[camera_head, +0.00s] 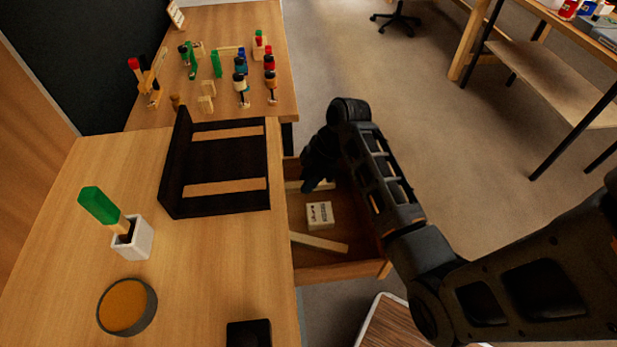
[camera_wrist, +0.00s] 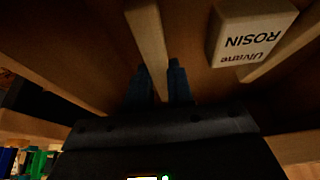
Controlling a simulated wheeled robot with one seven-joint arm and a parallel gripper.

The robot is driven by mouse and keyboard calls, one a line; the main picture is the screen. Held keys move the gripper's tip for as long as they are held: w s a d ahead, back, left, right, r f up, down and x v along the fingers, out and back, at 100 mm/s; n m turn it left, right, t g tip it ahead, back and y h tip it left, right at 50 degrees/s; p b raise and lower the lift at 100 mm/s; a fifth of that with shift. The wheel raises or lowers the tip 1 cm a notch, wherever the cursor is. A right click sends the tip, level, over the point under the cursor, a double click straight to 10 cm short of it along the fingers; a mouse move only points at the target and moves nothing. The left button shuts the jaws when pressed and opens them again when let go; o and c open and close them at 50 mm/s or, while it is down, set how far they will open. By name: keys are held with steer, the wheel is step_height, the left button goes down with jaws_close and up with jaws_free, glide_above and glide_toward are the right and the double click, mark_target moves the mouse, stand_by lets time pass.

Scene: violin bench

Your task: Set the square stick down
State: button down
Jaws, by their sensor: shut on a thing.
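My gripper (camera_head: 313,184) reaches down into the open drawer (camera_head: 340,272) at the bench's right side. In the wrist view, my gripper (camera_wrist: 161,75) is shut on a pale square stick (camera_wrist: 147,35), which runs up between the dark fingertips. A short part of this stick (camera_head: 293,185) shows left of the gripper in the head view; the rest is hidden by the gripper. I cannot tell whether the stick touches the drawer floor.
A rosin box (camera_head: 320,215), also in the wrist view (camera_wrist: 249,30), lies beside the gripper in the drawer. Another pale stick (camera_head: 318,243) lies nearer the drawer front. On the bench stand a dark rack (camera_head: 228,160), a white cup (camera_head: 134,243) and a round dish (camera_head: 148,300).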

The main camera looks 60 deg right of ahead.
steer(key=shift+f, duration=0.15)
steer(key=c, duration=1)
jaws_free()
steer(key=shift+s+f, duration=0.1)
